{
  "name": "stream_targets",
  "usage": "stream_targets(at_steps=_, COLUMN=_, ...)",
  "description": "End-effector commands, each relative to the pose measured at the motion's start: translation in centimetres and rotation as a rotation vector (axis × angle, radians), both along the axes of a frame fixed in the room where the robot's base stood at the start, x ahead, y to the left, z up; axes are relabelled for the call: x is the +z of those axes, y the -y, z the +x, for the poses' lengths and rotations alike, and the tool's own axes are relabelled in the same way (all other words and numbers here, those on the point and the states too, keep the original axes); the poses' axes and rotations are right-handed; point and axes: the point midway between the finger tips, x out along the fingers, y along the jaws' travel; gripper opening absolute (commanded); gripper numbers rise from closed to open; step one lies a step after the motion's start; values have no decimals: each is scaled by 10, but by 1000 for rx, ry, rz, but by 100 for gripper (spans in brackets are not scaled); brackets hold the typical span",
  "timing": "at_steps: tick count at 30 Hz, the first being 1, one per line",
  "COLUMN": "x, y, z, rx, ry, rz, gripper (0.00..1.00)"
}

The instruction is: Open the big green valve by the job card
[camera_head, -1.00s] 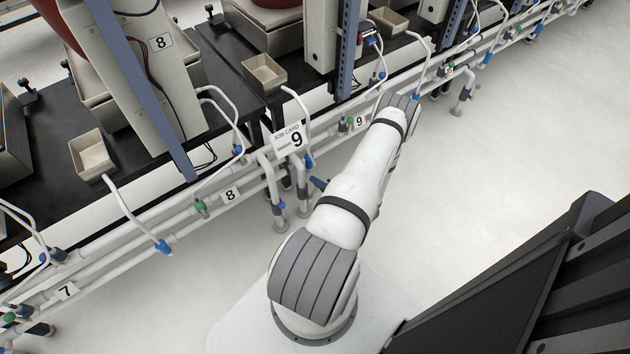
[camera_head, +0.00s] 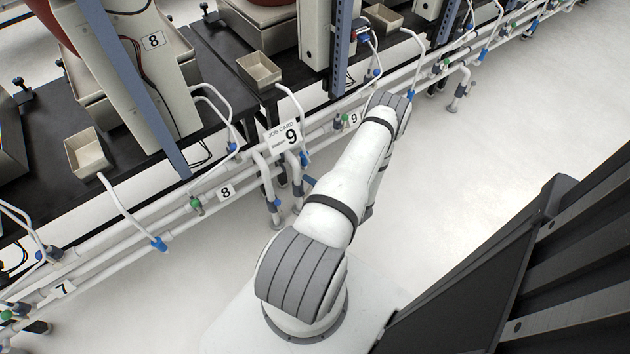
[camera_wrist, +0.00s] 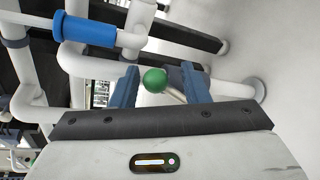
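A green ball-shaped knob (camera_wrist: 154,80) on a short metallic stem shows in the wrist view. My gripper (camera_wrist: 160,84) has its two blue-grey fingers apart, one on each side of the knob; I see no clear contact. In the head view my own arm hides the gripper. A small green valve (camera_head: 344,118) sits on the pipe beside the 9 label (camera_head: 354,120). I cannot tell whether it is the knob in the wrist view.
White pipes with blue fittings run along the bench front; a blue sleeve (camera_wrist: 88,28) is close to my gripper in the wrist view. Another green valve (camera_head: 196,206) sits by the 8 label (camera_head: 226,192). Open floor (camera_head: 520,130) lies to the right.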

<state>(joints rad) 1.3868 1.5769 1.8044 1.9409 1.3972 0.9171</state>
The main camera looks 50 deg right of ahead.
Motion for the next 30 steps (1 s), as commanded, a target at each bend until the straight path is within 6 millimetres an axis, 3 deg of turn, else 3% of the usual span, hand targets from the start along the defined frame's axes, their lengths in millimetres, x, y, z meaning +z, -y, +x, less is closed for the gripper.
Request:
stream_targets(at_steps=8, x=3, y=2, z=-2, rx=-2, ry=2, rz=-4, gripper=42)
stream_targets(at_steps=21, x=18, y=-6, z=-61, rx=-4, ry=2, rz=-3, gripper=42)
stream_targets(at_steps=30, x=21, y=-9, z=-77, rx=-2, ry=1, rz=-2, gripper=42)
